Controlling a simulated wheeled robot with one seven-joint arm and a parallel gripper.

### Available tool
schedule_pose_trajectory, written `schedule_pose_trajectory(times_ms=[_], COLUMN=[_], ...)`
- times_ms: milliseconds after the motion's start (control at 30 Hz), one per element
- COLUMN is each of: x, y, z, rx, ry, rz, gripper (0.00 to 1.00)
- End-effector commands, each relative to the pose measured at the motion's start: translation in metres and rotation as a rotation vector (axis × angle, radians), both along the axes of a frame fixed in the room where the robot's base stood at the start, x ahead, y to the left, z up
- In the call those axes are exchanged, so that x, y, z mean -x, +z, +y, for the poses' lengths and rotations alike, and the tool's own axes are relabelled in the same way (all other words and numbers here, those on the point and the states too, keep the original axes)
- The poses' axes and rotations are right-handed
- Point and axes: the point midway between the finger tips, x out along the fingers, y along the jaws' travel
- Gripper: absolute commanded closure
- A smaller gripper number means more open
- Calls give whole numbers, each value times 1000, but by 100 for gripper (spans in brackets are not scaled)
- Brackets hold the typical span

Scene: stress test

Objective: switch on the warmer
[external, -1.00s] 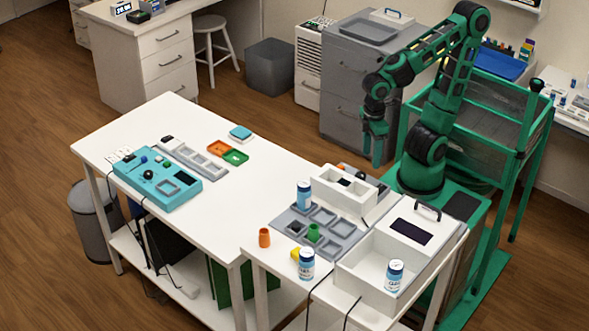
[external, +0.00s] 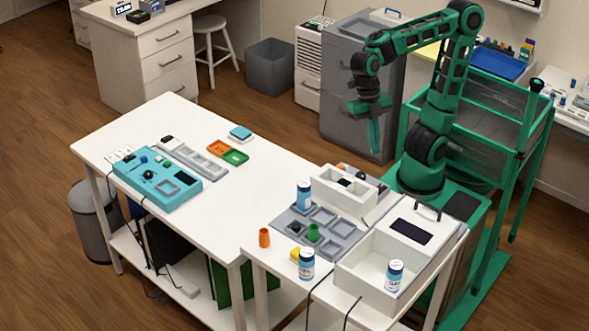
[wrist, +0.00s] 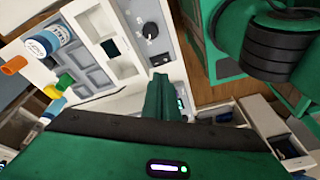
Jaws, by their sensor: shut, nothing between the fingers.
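My gripper (external: 374,138) hangs high beyond the far edge of the near table, shut and empty. Its green fingers are together in the wrist view (wrist: 160,98). A white unit with a black knob (wrist: 150,29) and a small dark window (wrist: 110,48) lies beyond the fingertips in the wrist view; the gripper appears apart from it. A teal device (external: 158,180) with a black knob and a square recess sits on the long white table. No readable label tells me which one is the warmer.
A grey tray (external: 345,238) holds a blue-and-white bottle (external: 304,195) and a green cup (external: 313,232). An orange cup (external: 264,237) stands beside it. An open white box (external: 350,272) is at the front right. The long table's middle is clear.

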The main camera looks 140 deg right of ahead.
Motion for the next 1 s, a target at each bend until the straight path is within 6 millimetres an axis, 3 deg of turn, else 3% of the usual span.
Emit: schedule_pose_trajectory(times_ms=[100,300,767,1000], x=[-6,-9,-9,-10], y=[13,25,26,6], z=[2,3,4,10], rx=[-4,-4,-4,-6], ry=[210,426,471,470], rz=[-55,-111,-122,-120], gripper=[100,100,100,100])
